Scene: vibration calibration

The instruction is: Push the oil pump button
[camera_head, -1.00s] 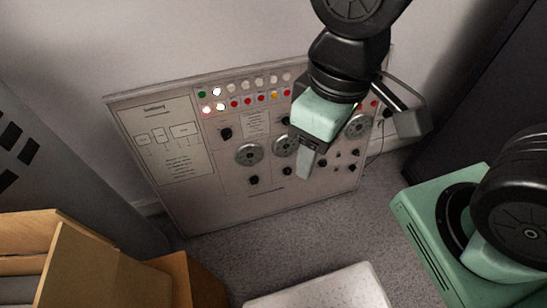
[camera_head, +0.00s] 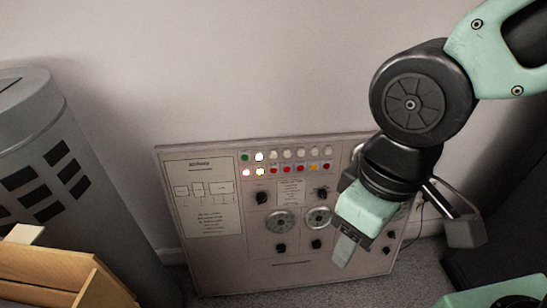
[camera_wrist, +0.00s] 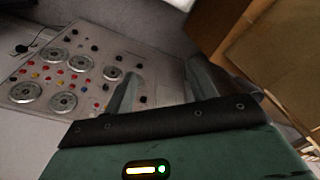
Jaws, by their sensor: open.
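The control panel (camera_head: 212,262) leans against the wall, with two rows of small coloured buttons (camera_head: 287,161) along its top, round dials and black knobs. A green button (camera_head: 245,157) is at the upper left of the rows, and a few lights near it glow white. Which button is the oil pump's cannot be read. My gripper (camera_head: 343,250) is in front of the panel's right part and hides some of it. In the wrist view my gripper (camera_wrist: 165,88) is open and empty, its fingers pointing toward the panel (camera_wrist: 155,62), which appears rotated there.
A grey slotted bin (camera_head: 85,185) stands left of the panel, with a wooden box (camera_head: 50,270) in front of it. Bare wall (camera_head: 230,70) is above the panel. A brown box-like surface (camera_wrist: 225,25) is at the upper right of the wrist view.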

